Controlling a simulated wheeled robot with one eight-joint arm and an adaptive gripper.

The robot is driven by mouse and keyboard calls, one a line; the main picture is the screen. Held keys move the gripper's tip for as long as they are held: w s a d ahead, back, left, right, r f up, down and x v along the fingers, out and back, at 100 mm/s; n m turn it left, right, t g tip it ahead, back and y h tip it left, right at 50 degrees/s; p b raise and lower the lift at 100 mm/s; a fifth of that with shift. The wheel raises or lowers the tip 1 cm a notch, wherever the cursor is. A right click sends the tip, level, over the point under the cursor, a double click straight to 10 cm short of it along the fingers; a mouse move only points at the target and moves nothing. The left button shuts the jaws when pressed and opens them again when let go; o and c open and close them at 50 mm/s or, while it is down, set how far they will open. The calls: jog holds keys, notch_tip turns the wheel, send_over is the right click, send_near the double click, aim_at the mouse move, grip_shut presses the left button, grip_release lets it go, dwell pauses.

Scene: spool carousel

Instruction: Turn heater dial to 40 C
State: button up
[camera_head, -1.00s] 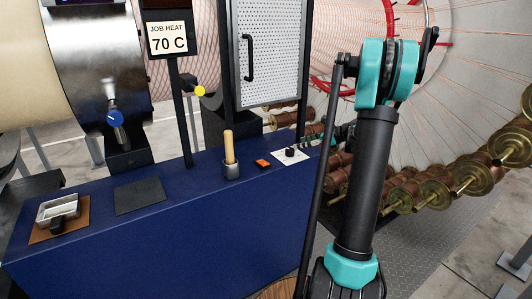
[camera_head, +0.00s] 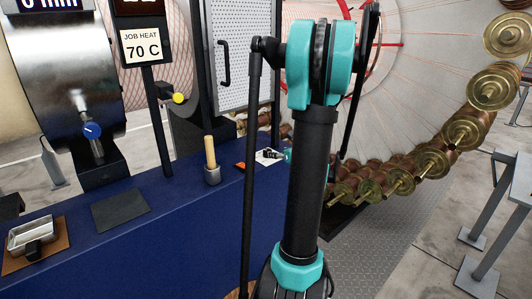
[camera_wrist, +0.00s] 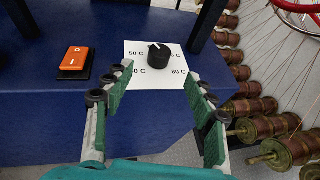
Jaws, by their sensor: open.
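The heater dial (camera_wrist: 158,53) is a black round knob with a white pointer mark, on a white plate (camera_wrist: 136,76) on the blue bench top. The pointer leans toward the plate's upper left. The labels 50 C and 80 C show; two others are partly covered by the knob and left finger. In the head view the dial (camera_head: 271,154) is small, beside my arm. My gripper (camera_wrist: 159,74) is open and empty, with its green-padded fingers on either side of the plate's near part, short of the knob. Whether the fingers touch the plate cannot be told.
An orange rocker switch (camera_wrist: 75,59) lies left of the dial. A wooden-handled tool (camera_head: 211,158) stands in a cup. A sign (camera_head: 141,47) reads JOB HEAT 70 C. Dark posts rise behind the dial. Copper spools (camera_wrist: 250,106) hang close to the right of the bench.

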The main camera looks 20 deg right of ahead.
aim_at(267, 150)
jog(key=x, duration=1.2)
jog(key=shift+w, duration=0.1)
jog(key=c, duration=1.2)
